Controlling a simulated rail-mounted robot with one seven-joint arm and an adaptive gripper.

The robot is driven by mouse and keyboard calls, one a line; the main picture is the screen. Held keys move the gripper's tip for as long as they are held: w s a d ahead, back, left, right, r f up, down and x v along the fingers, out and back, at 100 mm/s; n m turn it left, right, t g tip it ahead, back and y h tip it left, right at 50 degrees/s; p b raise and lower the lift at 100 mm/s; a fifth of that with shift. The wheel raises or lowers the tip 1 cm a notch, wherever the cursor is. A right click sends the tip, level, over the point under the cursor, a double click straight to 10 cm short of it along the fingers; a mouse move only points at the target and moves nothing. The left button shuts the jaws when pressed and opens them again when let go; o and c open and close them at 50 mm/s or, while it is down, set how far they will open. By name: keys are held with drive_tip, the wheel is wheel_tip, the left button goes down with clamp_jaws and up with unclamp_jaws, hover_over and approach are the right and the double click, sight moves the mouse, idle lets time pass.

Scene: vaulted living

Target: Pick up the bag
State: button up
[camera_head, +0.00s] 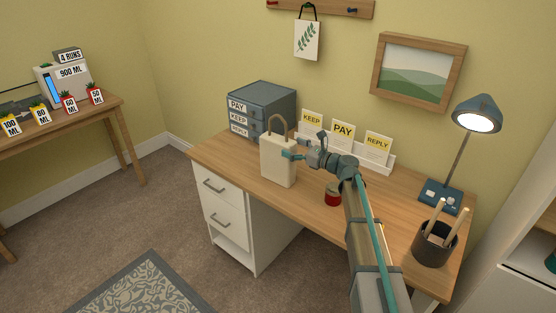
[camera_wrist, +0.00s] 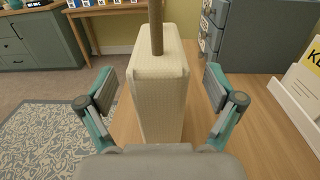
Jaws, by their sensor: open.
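A cream bag (camera_head: 278,160) with a brown loop handle stands upright on the wooden desk, near its left end. In the wrist view the bag (camera_wrist: 160,95) is straight ahead, with its handle rising from the top. My gripper (camera_head: 290,155) is at the bag's right side in the head view. In the wrist view my gripper (camera_wrist: 160,92) is open, with one finger on each side of the bag. Gaps show between the fingers and the bag. Another bag, white with a green leaf print (camera_head: 307,40), hangs from a wall rail.
A blue-grey drawer unit (camera_head: 277,106) stands close behind the bag. A letter rack with cards (camera_head: 375,160) is at the desk's back. A red tin (camera_head: 333,195), a lamp (camera_head: 476,113) and a pencil cup (camera_head: 434,246) are to the right. The desk's front edge is near the bag.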

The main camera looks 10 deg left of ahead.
sight(282, 144)
drive_tip(key=x, duration=0.4)
drive_tip(key=shift+w+a+f+p, duration=0.1)
drive_tip(key=shift+a+f+p, duration=0.1)
drive_tip(key=shift+a+p, duration=0.15)
drive_tip(key=c, duration=1.6)
clamp_jaws()
